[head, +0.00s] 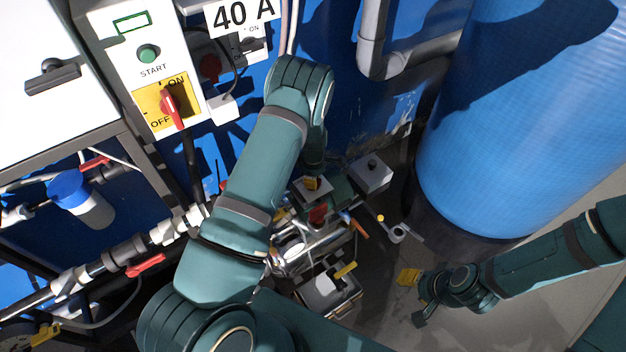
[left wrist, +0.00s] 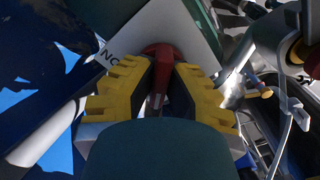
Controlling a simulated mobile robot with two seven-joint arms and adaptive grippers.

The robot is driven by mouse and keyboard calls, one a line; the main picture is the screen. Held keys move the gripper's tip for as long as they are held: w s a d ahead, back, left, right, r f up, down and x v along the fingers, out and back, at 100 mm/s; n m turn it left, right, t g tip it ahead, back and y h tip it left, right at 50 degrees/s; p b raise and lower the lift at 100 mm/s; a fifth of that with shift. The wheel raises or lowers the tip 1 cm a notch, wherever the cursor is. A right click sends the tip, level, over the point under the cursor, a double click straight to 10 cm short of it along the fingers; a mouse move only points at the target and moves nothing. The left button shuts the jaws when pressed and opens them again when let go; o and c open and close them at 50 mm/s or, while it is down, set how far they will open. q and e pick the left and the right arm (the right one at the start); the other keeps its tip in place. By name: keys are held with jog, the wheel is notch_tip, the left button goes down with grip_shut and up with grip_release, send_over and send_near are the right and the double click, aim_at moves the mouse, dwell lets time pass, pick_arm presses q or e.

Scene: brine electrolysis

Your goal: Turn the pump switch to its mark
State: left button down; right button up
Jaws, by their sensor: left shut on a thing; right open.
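In the left wrist view, the pump switch (left wrist: 160,52) is a red knob with a narrow handle on a pale plate (left wrist: 192,28) with black lettering. My left gripper (left wrist: 158,88) is shut on this switch, a yellow ribbed finger on each side of the handle. The mark the handle points to cannot be made out. In the head view my left arm reaches over the pump area and its gripper is largely hidden. My right gripper (head: 414,298) is open and empty at the lower right, well away from the switch.
A panel (head: 137,40) with a green START button and a red ON/OFF switch (head: 171,106) stands upper left. Pipes with red valve handles (head: 146,264) run lower left. A large blue tank (head: 530,130) stands right. Open floor (head: 520,310) shows lower right.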

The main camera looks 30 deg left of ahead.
pick_arm(q)
jog(key=m+b, duration=0.1)
jog(key=m, duration=0.2)
jog(key=shift+f+m+b, duration=0.15)
jog(key=shift+m+b, duration=0.25)
jog(key=m+b, duration=0.1)
jog(key=m, duration=0.3)
jog(key=shift+b, duration=0.3)
jog(key=m+b, duration=0.1)
jog(key=m, duration=0.4)
jog(key=shift+m+b, duration=0.8)
jog(key=shift+m, duration=1.4)
jog(key=c, duration=1)
grip_release()
jog(key=shift+r, duration=0.25)
